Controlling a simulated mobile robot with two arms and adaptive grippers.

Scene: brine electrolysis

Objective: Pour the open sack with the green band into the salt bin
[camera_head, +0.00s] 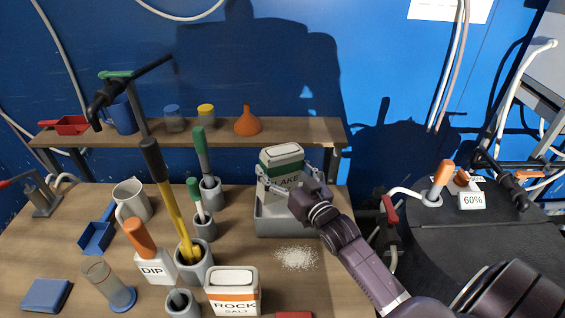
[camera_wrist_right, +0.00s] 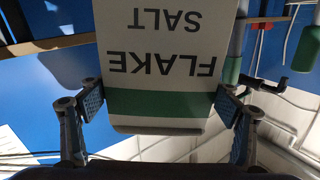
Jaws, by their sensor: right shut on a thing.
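The flake salt sack (camera_head: 281,158), white with a green band, stands roughly upright with a slight tilt at the grey salt bin (camera_head: 286,228). Its lower part is hidden behind the bin's front wall, so I cannot tell whether it touches the bin floor. My right gripper (camera_head: 288,182) is shut on the sack, one finger at each side. In the right wrist view the sack (camera_wrist_right: 165,65) fills the middle, its lettering upside down, between the fingers of the gripper (camera_wrist_right: 160,100). My left gripper is not in view.
White grains (camera_head: 296,257) lie on the table in front of the bin. A rock salt sack (camera_head: 232,291) with an orange band stands at the front. Holders with long-handled tools (camera_head: 193,262) stand left of the bin. A shelf (camera_head: 290,131) runs behind it.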

